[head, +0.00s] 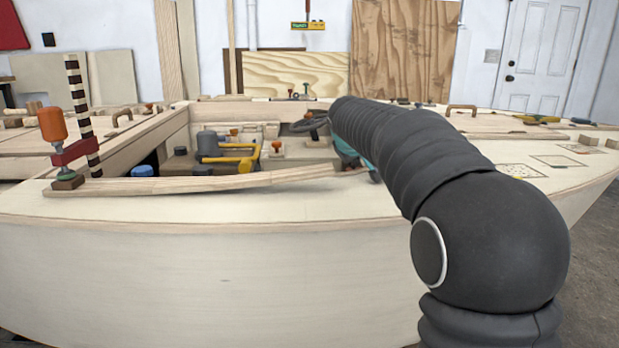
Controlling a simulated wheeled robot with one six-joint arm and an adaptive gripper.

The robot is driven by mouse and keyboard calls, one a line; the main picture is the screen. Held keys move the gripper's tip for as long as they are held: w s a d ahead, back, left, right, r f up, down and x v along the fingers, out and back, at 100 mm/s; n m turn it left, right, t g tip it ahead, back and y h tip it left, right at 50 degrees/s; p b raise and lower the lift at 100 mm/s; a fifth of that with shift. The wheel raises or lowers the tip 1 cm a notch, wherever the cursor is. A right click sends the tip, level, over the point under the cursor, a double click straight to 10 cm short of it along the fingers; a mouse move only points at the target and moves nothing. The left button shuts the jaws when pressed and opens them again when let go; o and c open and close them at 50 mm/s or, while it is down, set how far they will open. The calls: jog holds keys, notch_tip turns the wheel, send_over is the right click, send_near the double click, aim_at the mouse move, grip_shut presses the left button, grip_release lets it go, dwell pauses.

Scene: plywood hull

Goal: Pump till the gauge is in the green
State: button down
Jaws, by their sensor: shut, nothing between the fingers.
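A grey cylindrical body (207,142) with a bent yellow bar (238,158) beside it sits inside the hull's open well. It may be the pump, but I cannot tell for certain. A teal object (345,152) shows in part at the well's right side, mostly covered by my dark arm. No gauge face or green band can be made out. My arm reaches from the lower right over the hull to the well's right end.
The pale plywood hull (200,265) fills the foreground. A clamp with an orange handle (52,124) and striped bar stands on its left edge. A dark ring-like part (309,123) lies near the arm's far end. A blue cap (142,171) sits in the well.

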jog(key=shift+g, duration=0.5)
jog(key=f, duration=0.4)
jog(key=shift+s+d+f, duration=0.15)
jog(key=shift+d, duration=0.05)
jog(key=shift+d+r+p, duration=0.15)
jog(key=shift+r+p, duration=0.45)
jog(key=shift+p, duration=0.05)
jog(key=shift+r, duration=0.1)
notch_tip(320, 180, up, 3)
jog(key=p, duration=0.3)
jog(key=shift+d+r, duration=0.15)
notch_tip(320, 180, up, 3)
jog(key=shift+d+f+p, duration=0.1)
jog(key=shift+d+p, duration=0.05)
jog(key=shift+p, duration=0.95)
jog(key=shift+r, duration=0.25)
jog(key=shift+a, duration=0.35)
